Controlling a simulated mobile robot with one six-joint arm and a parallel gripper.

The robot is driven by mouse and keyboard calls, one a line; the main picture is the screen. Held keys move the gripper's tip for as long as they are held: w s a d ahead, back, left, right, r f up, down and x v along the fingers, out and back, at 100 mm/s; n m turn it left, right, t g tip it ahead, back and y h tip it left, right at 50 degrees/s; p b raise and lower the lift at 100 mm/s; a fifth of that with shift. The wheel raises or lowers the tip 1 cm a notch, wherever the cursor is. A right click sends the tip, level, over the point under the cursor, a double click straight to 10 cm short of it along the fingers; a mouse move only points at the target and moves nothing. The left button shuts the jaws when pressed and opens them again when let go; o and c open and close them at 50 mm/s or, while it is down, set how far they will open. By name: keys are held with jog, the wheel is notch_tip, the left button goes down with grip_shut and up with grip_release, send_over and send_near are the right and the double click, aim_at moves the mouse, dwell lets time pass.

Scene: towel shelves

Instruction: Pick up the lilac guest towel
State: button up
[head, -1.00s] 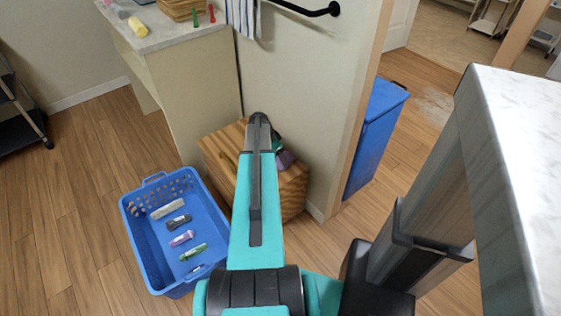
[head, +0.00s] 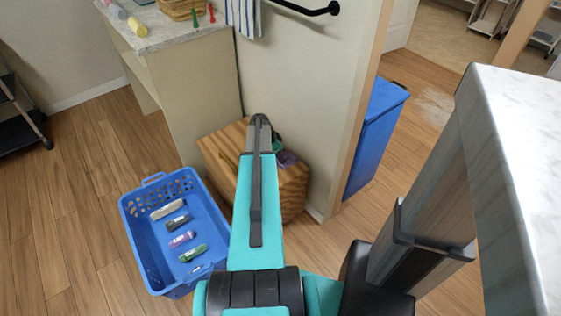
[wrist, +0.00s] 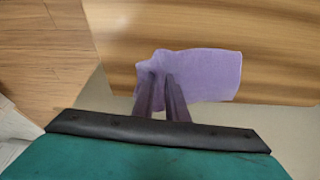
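The lilac guest towel (wrist: 205,75) lies flat against the wooden box (wrist: 120,25) in the wrist view, its lower part reaching past the box's edge. My gripper (wrist: 161,78) has its two dark fingers close together at the towel's left part, where the cloth is bunched around the tips. It looks shut on the cloth. In the head view a small part of the lilac towel (head: 288,159) shows on the wooden box (head: 294,190); my arm hides the rest, and my fingertips are hidden.
A blue basket (head: 213,212) on the floor holds several rolled pieces, one of them lilac (head: 182,239). A wall corner (head: 340,150) and a blue bin (head: 370,135) stand right of the box. A counter (head: 150,40) is behind left.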

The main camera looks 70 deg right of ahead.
grip_shut()
jog(key=shift+r, duration=0.1)
notch_tip(320, 180, up, 12)
jog(key=p, duration=0.5)
jog(key=shift+p, duration=0.3)
notch_tip(320, 180, up, 9)
jog(key=p, duration=0.4)
jog(key=shift+s, duration=0.1)
dwell(1.2)
